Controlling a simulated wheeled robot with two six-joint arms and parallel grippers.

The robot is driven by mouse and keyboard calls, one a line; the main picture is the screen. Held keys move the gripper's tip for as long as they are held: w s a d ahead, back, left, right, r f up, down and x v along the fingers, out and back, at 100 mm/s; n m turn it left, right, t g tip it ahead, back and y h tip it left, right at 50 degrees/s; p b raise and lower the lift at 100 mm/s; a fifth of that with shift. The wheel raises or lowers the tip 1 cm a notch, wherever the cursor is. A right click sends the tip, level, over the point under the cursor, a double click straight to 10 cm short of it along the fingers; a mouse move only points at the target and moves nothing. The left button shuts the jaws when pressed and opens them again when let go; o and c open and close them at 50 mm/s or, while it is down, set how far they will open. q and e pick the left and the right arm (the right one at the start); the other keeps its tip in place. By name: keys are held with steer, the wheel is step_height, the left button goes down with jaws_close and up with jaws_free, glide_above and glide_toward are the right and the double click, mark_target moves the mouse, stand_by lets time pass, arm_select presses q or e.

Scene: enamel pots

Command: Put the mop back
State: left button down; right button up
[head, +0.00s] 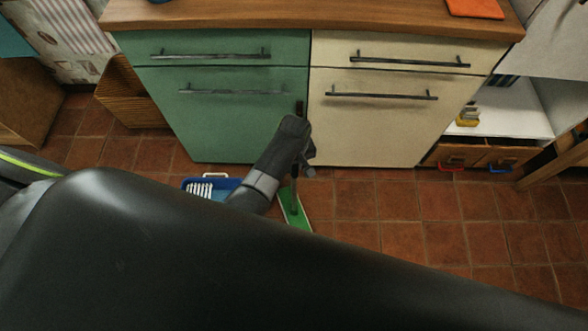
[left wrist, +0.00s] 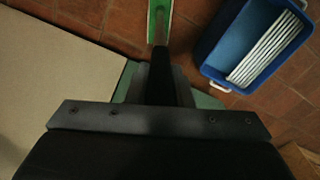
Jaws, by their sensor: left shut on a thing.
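The mop has a flat green head (head: 295,209) low over the tiles in front of the cabinets, and its dark handle rises from it. My left gripper (head: 304,150) is shut on the mop's handle, in front of the seam between the green and cream cabinets. In the left wrist view the green mop head (left wrist: 160,20) shows at the top, beyond my left gripper (left wrist: 162,72). I cannot tell whether the head touches the floor. A blue bucket (head: 228,184) with a white slatted insert stands left of the mop, partly hidden by my arm; it also shows in the left wrist view (left wrist: 214,70). My right gripper is not in view.
The green cabinet (head: 225,125) and cream cabinet (head: 385,130) stand close behind the mop under a wooden worktop (head: 300,17). A slatted wooden crate (head: 125,95) is at left. An open white shelf (head: 510,110) is at right. Tiled floor is clear at right (head: 430,215).

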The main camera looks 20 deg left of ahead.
arm_select(q)
steer(key=shift+f, duration=1.1)
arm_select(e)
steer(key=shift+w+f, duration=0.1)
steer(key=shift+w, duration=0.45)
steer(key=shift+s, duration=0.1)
arm_select(q)
steer(key=c, duration=1.7)
jaws_free()
steer(key=shift+f, duration=0.2)
steer(key=shift+c, duration=0.2)
steer(key=o, duration=0.5)
steer(key=shift+c, duration=0.2)
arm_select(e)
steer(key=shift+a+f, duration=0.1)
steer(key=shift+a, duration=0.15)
